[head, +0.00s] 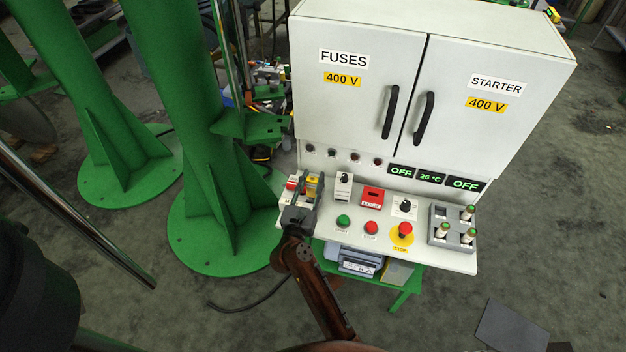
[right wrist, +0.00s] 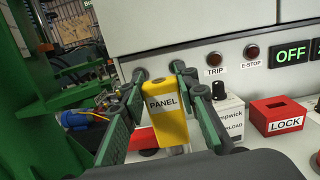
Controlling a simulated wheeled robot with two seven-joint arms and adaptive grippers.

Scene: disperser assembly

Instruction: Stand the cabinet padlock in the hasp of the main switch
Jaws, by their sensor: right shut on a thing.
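The cabinet padlock is a yellow block marked PANEL (right wrist: 165,104), upright between the fingers of my right gripper (right wrist: 155,92) in the right wrist view. In the head view the yellow padlock (head: 312,183) shows at the left end of the panel shelf, with my right gripper (head: 305,188) shut on it. A red part, seemingly of the main switch (head: 291,186), shows just left of the gripper. In the wrist view a bit of red shows low behind the padlock. The hasp is hidden, so I cannot tell whether the padlock touches it. My left gripper is not in view.
The white cabinet (head: 430,85) rises behind the shelf. Right of the gripper are a knob module (head: 343,187), a red LOCK box (head: 373,197), push buttons and a grey fuse holder (head: 453,230). Green columns (head: 195,120) stand to the left.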

